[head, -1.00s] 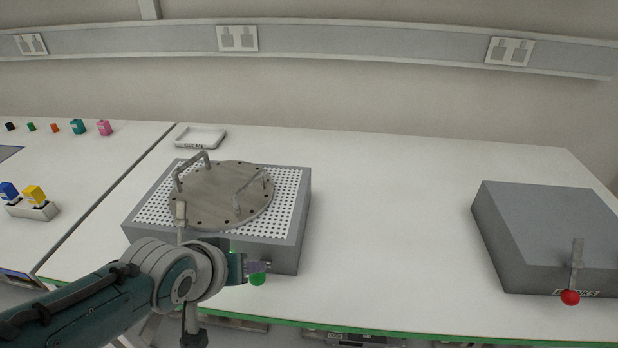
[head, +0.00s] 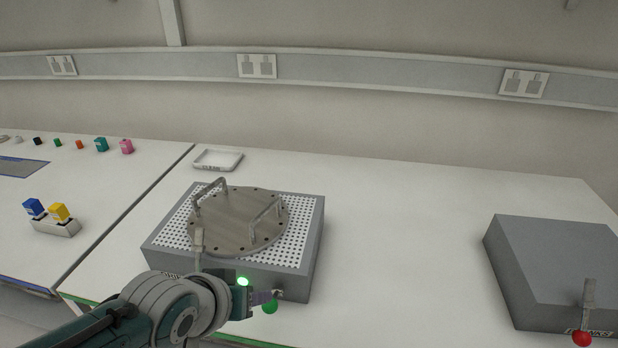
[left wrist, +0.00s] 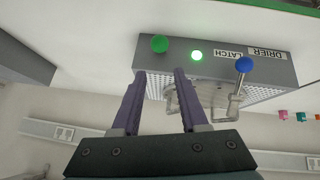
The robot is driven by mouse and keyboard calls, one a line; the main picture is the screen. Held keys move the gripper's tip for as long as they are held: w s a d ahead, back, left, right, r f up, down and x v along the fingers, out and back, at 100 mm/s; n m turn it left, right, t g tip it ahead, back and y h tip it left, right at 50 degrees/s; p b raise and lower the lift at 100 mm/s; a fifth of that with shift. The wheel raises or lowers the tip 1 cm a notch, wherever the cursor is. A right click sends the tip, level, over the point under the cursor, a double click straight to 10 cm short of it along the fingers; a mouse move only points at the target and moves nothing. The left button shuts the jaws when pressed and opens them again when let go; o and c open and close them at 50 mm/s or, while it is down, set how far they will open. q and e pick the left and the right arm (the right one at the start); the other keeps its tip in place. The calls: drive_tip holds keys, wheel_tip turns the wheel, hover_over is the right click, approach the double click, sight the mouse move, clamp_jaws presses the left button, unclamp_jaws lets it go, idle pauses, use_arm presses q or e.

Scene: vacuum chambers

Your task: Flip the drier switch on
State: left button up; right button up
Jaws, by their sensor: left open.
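The grey box (head: 290,283) with a perforated top carries a round metal lid (head: 238,222) with two handles. In the left wrist view, its front has a green knob (left wrist: 160,44), a lit green lamp (left wrist: 196,55), labels reading LATCH (left wrist: 229,53) and DRIER (left wrist: 264,51), and a blue-knobbed lever (left wrist: 243,66) beside the labels. The green knob (head: 270,306) and lamp (head: 243,281) also show in the head view. My left gripper (left wrist: 160,72) is open and empty, its fingertips close to the green knob; contact is unclear. My arm hides the blue knob in the head view.
A second grey box (head: 555,265) with a red-knobbed lever (head: 583,338) stands at the right. A white tray (head: 218,160) lies behind the lid. The left table holds a blue and yellow switch block (head: 55,228) and several small coloured blocks. The bench between the boxes is clear.

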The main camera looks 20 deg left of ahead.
use_arm(q)
drive_tip(key=p+v, duration=0.3)
drive_tip(key=v, duration=0.4)
drive_tip(key=shift+s+r, duration=0.2)
drive_tip(key=shift+r, duration=0.15)
use_arm(e)
wheel_tip(320, 180, up, 4)
drive_tip(key=shift+f, duration=0.1)
use_arm(q)
drive_tip(key=s+d+r+m+g+p, duration=0.1)
drive_tip(key=s+d+r+m+g, duration=0.15)
drive_tip(key=s+r, duration=0.55)
drive_tip(key=s+d+r+m+g, duration=0.2)
drive_tip(key=s+r+m, duration=0.2)
drive_tip(key=s+r, duration=0.3)
wheel_tip(320, 180, up, 24)
drive_tip(key=p, duration=2.4)
drive_tip(key=shift+a+h, duration=0.15)
drive_tip(key=shift+h, duration=0.25)
use_arm(e)
wheel_tip(320, 180, up, 26)
drive_tip(key=shift+f, duration=0.15)
use_arm(q)
drive_tip(key=shift+w, duration=0.1)
